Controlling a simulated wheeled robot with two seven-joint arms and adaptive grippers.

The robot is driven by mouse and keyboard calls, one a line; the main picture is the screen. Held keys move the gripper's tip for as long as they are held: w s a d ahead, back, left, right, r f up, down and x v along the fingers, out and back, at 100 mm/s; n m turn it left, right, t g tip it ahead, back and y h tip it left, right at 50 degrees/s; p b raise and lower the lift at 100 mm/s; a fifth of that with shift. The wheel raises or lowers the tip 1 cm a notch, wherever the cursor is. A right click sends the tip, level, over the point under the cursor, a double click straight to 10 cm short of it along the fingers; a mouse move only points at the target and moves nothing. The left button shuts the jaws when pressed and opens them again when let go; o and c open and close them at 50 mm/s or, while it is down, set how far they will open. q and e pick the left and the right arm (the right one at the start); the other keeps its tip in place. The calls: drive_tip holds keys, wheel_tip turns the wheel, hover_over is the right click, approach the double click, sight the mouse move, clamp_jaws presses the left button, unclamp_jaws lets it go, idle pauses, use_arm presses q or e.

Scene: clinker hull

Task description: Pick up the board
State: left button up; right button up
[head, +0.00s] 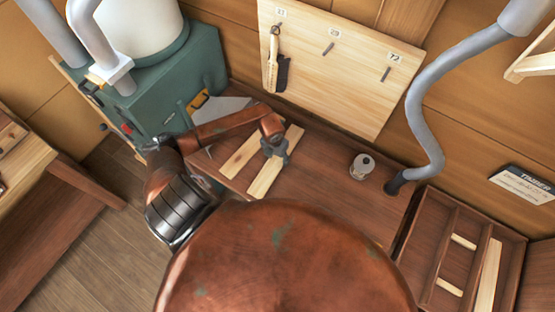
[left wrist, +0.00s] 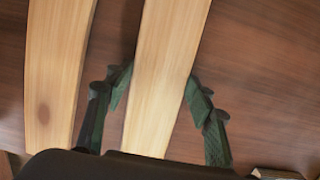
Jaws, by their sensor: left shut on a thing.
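Two long pale wooden boards lie side by side on the dark red-brown bench. My left gripper (head: 277,155) is over the right-hand board (head: 264,180), with its fingers on either side of it. In the left wrist view, the gripped board (left wrist: 165,70) runs between the two green-black fingers (left wrist: 160,95) of my left gripper, which is shut on its edges. The other board (head: 240,156) lies to the left, apart from the fingers; it also shows in the left wrist view (left wrist: 52,75) with a dark knot. I cannot tell whether the gripped board touches the bench.
A green machine (head: 180,90) stands left of the boards. A small can (head: 362,167) and a grey hose (head: 425,120) are to the right. A divided tray (head: 420,235) with wood pieces is at lower right. A tool board (head: 330,75) with a hanging brush is behind.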

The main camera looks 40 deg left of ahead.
use_arm(q)
drive_tip(key=c, duration=0.5)
drive_tip(key=shift+r, duration=0.2)
